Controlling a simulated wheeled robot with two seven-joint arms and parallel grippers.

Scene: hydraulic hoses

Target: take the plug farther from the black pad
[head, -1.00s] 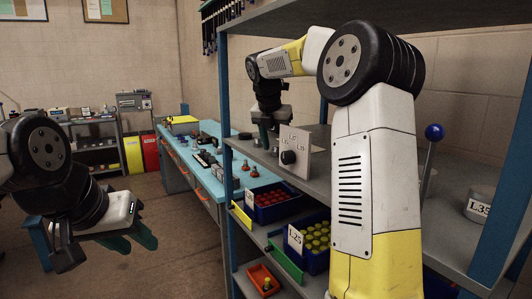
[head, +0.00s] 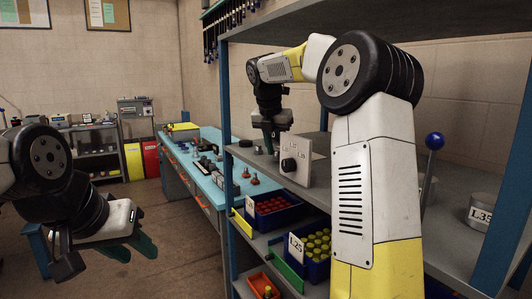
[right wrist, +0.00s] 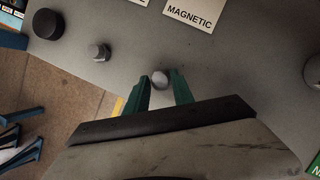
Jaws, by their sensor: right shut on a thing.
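Two metal plugs show in the right wrist view. A round-topped plug (right wrist: 160,79) is between the green fingertips of my right gripper (right wrist: 161,88). A hex-headed plug (right wrist: 100,52) stands free on the grey shelf to its left. The round black pad (right wrist: 48,23) is beyond it at upper left, so the held plug is the farther one. I cannot tell whether the held plug touches the shelf. In the head view my right gripper (head: 270,140) points down at the shelf, its fingertips small. My left gripper (head: 130,248) is open and empty over the floor.
A pale panel with a black knob (head: 289,165) stands on the shelf right of my right gripper. A MAGNETIC label (right wrist: 190,14) lies near the plugs. Blue bins (head: 272,205) are on the shelf below. A post with a blue ball (head: 434,131) stands at right.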

